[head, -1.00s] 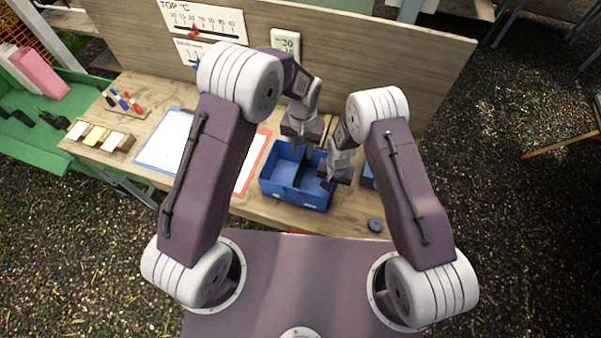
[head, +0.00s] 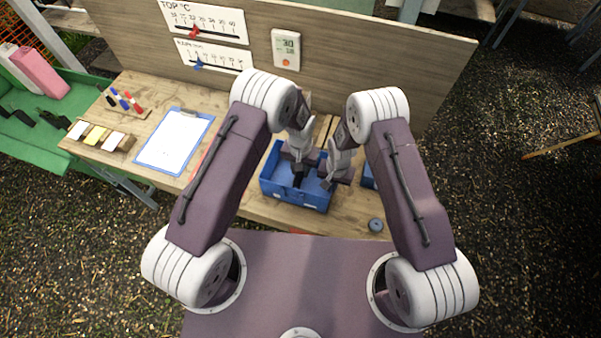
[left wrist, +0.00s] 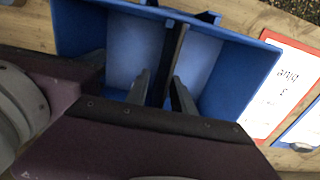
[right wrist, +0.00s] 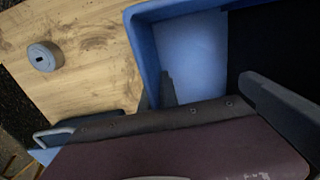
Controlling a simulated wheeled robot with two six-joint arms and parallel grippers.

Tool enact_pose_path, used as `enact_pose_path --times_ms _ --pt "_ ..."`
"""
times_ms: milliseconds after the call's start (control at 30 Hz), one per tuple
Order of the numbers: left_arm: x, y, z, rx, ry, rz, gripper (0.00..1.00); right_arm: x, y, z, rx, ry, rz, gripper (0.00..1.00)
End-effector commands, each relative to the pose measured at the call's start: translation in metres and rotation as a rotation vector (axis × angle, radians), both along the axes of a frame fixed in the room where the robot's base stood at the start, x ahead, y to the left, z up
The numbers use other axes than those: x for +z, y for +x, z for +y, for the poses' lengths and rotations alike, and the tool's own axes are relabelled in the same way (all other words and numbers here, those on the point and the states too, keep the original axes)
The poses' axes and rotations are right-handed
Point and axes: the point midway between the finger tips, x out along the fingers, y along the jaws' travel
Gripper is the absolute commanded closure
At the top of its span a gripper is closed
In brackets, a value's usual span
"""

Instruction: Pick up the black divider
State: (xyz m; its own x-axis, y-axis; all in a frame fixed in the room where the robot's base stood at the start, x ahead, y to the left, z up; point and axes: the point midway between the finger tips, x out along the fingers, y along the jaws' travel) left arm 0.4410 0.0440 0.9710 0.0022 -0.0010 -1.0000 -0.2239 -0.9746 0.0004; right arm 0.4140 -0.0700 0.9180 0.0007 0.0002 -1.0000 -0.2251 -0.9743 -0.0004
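The blue box (head: 312,202) stands on the wooden bench, and both my grippers are at it. In the left wrist view the black divider (left wrist: 173,58) stands on edge across the blue box (left wrist: 235,75). My left gripper (left wrist: 160,92) is open, with one finger on each side of the divider and a gap still showing. In the head view the left gripper (head: 297,176) covers most of the divider. My right gripper (head: 333,180) is at the box's right side. In the right wrist view the right gripper (right wrist: 215,92) is open; a dark surface beside it cannot be made out clearly.
A blue clipboard (head: 176,140) lies left of the box. A wooden back panel (head: 350,60) with gauges and a small display (head: 286,48) rises behind.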

Motion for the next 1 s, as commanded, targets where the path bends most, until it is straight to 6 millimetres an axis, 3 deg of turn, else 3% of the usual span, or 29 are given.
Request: enact_pose_path --times_ms 133,233,567,667,767,1000 --pt "0.0 0.0 0.0 0.0 0.0 0.0 0.74 0.0 0.0 0.0 0.0 0.0 0.0 1.0" --pt "0.0 0.0 0.0 0.0 0.0 0.0 1.0 0.0 0.0 0.0 0.0 0.0 0.0 1.0" --pt "0.001 0.0 0.0 0.0 0.0 0.0 1.0 0.0 0.0 0.0 0.0 0.0 0.0 1.0" --pt "0.009 0.001 0.0 0.0 0.0 -0.001 1.0 0.0 0.0 0.0 0.0 0.0 0.0 1.0" --pt "0.031 0.001 -0.001 0.0 -0.002 -0.005 1.0 0.0 0.0 0.0 0.0 0.0 0.0 1.0" --pt "0.111 0.001 0.0 0.0 -0.002 -0.005 1.0 0.0 0.0 0.0 0.0 0.0 0.0 1.0"
